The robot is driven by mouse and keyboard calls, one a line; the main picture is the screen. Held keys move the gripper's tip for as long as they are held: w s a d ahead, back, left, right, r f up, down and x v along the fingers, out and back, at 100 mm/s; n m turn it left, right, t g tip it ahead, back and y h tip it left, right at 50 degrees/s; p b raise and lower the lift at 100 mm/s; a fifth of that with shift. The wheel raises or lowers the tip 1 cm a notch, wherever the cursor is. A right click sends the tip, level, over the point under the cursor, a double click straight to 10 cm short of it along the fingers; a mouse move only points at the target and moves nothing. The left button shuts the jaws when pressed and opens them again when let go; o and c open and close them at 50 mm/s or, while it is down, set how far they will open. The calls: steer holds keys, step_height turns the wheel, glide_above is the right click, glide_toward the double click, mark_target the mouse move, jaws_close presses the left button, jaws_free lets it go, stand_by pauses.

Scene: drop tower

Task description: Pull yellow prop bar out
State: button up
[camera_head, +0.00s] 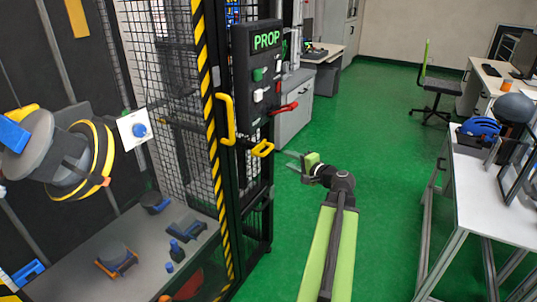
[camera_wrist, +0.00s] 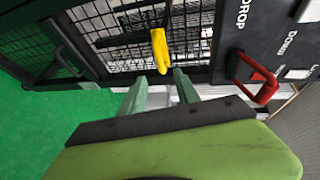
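The yellow prop bar (camera_head: 262,148) sticks out from the right side of the tower frame, below the black PROP panel (camera_head: 257,75). In the wrist view the yellow prop bar (camera_wrist: 160,48) stands ahead of the fingers, its near end lined up with the gap between the fingertips. My gripper (camera_head: 289,160) is open and empty, just to the right of the bar, with a small gap in the head view. In the wrist view my gripper (camera_wrist: 159,77) shows both pale green fingers apart, one on each side of the bar's line.
A red handle (camera_head: 284,108) sticks out of the panel above the bar, and it is right of the bar in the wrist view (camera_wrist: 262,80). A yellow door handle (camera_head: 226,118) is left of the panel. A white table (camera_head: 500,195) stands at the right; green floor between is clear.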

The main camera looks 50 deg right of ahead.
mark_target(270, 151)
steer(key=b+x, duration=0.2)
steer(key=x, duration=1.2)
steer(key=shift+w+d, duration=0.1)
steer(key=shift+d, duration=0.1)
steer(key=shift+c, duration=0.4)
jaws_close()
